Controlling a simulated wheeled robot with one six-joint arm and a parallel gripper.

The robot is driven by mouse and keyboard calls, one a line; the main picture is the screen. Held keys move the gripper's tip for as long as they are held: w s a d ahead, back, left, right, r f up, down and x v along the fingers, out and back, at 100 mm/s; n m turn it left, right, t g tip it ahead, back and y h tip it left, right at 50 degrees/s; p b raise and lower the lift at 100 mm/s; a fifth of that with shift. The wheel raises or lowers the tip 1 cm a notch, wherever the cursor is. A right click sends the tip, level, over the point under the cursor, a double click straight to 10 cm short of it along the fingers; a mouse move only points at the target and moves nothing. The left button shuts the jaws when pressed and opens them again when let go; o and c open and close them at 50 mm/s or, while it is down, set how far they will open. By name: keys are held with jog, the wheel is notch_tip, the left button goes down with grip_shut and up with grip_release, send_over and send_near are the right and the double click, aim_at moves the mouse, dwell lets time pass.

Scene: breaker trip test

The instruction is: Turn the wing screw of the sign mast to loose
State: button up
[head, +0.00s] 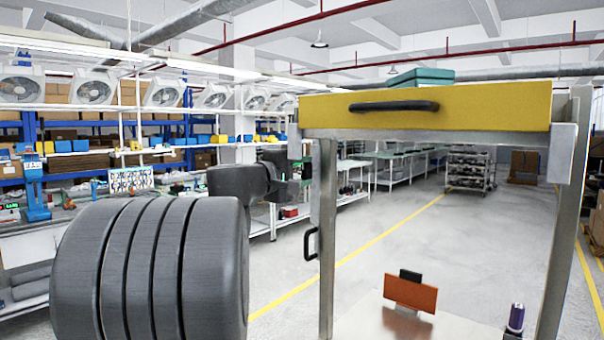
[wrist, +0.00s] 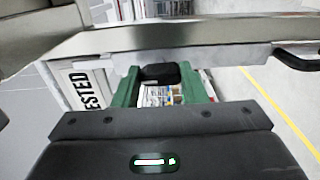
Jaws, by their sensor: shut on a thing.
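My gripper (wrist: 160,78) shows in the wrist view with its two green fingers closed on a small dark knob. The knob, which looks like the wing screw (wrist: 160,73), sits between the fingertips; its wings cannot be made out. A white sign (wrist: 88,88) with black letters reading "ESTED" stands just left of the fingers, tilted in the picture. The mast itself is not clearly seen. In the head view my gripper (head: 298,168) is at the left post of the metal frame, mostly hidden by my own arm, and the screw cannot be seen.
A metal frame (head: 326,240) with a yellow drawer (head: 470,112) and black handle (head: 393,106) stands close on the right. A teal box (head: 420,78) lies on top. Its lower shelf holds an orange plate (head: 410,294) and a purple can (head: 516,318). Open floor (head: 385,262) lies beyond.

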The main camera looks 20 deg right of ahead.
jog(key=shift+f, duration=0.1)
dwell(0.3)
jog(key=o, duration=1)
jog(key=b+v, duration=0.3)
jog(key=v, duration=1.1)
jog(key=shift+d, duration=0.1)
jog(key=p+x, duration=0.3)
jog(key=x, duration=1.1)
